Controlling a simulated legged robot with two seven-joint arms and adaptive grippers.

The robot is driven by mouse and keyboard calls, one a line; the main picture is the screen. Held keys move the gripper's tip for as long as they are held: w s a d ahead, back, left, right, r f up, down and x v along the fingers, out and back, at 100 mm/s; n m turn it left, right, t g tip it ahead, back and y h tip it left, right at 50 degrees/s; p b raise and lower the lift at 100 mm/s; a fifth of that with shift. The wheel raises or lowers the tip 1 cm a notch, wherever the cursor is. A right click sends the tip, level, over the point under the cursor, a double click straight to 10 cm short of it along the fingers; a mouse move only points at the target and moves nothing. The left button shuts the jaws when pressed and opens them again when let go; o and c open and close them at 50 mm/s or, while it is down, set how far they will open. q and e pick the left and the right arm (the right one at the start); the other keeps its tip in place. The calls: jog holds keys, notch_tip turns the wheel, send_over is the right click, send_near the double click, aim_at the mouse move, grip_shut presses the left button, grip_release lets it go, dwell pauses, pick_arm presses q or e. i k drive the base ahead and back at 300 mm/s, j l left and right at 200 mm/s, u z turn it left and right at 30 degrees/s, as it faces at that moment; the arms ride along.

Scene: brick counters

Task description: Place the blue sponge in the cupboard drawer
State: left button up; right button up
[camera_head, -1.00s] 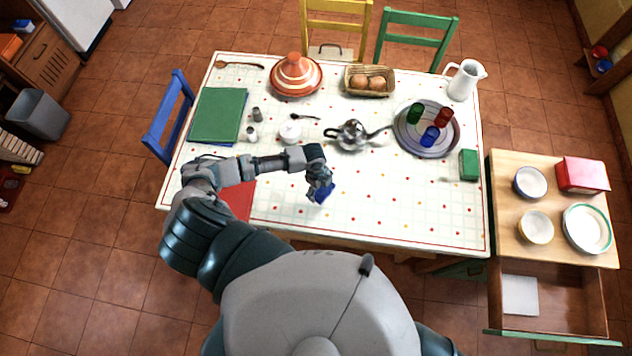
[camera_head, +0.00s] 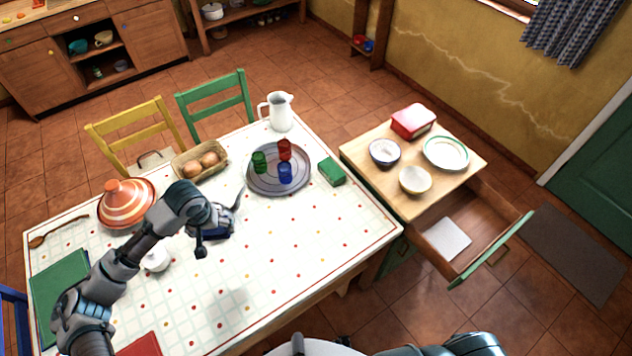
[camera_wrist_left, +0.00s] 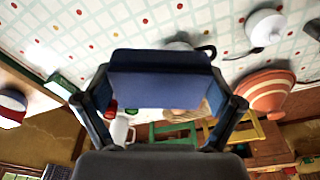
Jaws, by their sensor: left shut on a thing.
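The blue sponge (camera_wrist_left: 160,85) is held between the fingers of my left gripper (camera_wrist_left: 165,95) in the left wrist view. In the head view my left gripper (camera_head: 208,243) holds the sponge (camera_head: 217,233) over the table, in front of the teapot, which is mostly hidden by the hand. The cupboard drawer (camera_head: 485,252) is pulled open at the right, with a green front. A flat white item (camera_head: 443,239) lies inside it. The left gripper is well to the left of the drawer. My right gripper is not visible.
The cupboard top (camera_head: 375,177) carries bowls, a plate (camera_head: 446,153) and a red box (camera_head: 413,121). The table's front right area is clear.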

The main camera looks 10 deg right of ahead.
aim_at(471, 220)
jog(key=l+z, duration=0.15)
jog(key=z, duration=0.25)
jog(key=l+z, duration=0.15)
jog(key=z, duration=0.2)
jog(key=i+l+z, duration=0.15)
jog(key=z, duration=0.25)
jog(key=l+z, duration=0.1)
jog(key=z, duration=0.3)
jog(key=i+l+z, duration=0.15)
jog(key=i+l, duration=0.15)
jog(key=i+l+z, duration=0.2)
jog(key=i, duration=0.35)
jog(key=i+l+z, duration=0.15)
jog(key=i+l, duration=0.15)
jog(key=i, duration=0.15)
